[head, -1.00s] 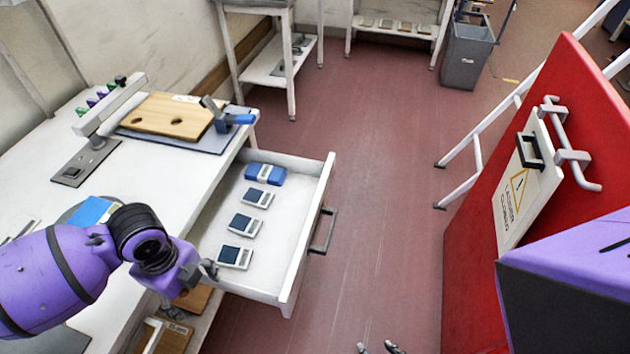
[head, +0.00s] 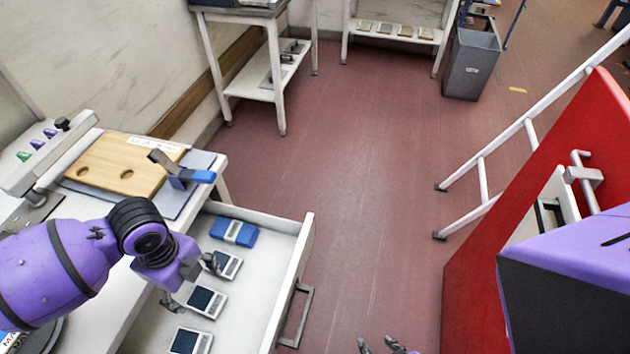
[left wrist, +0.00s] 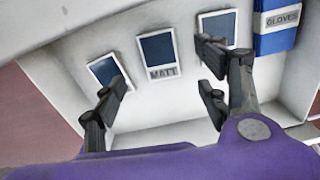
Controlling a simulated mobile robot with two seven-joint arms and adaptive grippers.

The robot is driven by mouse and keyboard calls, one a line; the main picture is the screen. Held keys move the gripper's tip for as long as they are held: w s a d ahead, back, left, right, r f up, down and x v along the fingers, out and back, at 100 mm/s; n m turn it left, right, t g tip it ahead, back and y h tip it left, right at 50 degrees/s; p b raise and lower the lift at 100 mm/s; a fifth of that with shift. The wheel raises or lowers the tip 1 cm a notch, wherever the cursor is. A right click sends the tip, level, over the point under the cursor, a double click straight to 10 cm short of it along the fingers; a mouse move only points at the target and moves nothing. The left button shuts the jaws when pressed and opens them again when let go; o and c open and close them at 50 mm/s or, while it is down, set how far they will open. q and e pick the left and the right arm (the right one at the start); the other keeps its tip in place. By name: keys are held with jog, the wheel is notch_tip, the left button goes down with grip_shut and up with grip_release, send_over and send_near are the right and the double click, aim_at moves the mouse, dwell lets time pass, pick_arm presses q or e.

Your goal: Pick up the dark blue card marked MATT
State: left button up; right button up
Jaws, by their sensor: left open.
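The dark blue card marked MATT (left wrist: 157,55) lies face up in the open drawer, the middle one of three cards in a row. It also shows in the head view (head: 205,302), where its marking is too small to read. My left gripper (head: 190,283) is open and empty above the drawer. In the left wrist view its fingers (left wrist: 162,75) are spread to either side of the MATT card, apart from it. My right gripper (head: 381,346) shows only its fingertips at the bottom edge, spread apart with nothing seen between them.
Other cards lie on both sides, one (head: 228,265) near the blue gloves pack (head: 234,232) and one (head: 190,341) nearer me. The drawer's front wall (head: 292,280) stands to the right. A wooden board (head: 125,165) lies on the bench.

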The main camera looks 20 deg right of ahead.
aim_at(207, 301)
pick_arm(q)
jog(key=f, duration=0.7)
jog(key=shift+s+d+f, duration=0.35)
jog(key=shift+s, duration=0.05)
jog(key=c, duration=1.2)
jog(key=shift+r, duration=0.1)
jog(key=shift+c, duration=0.2)
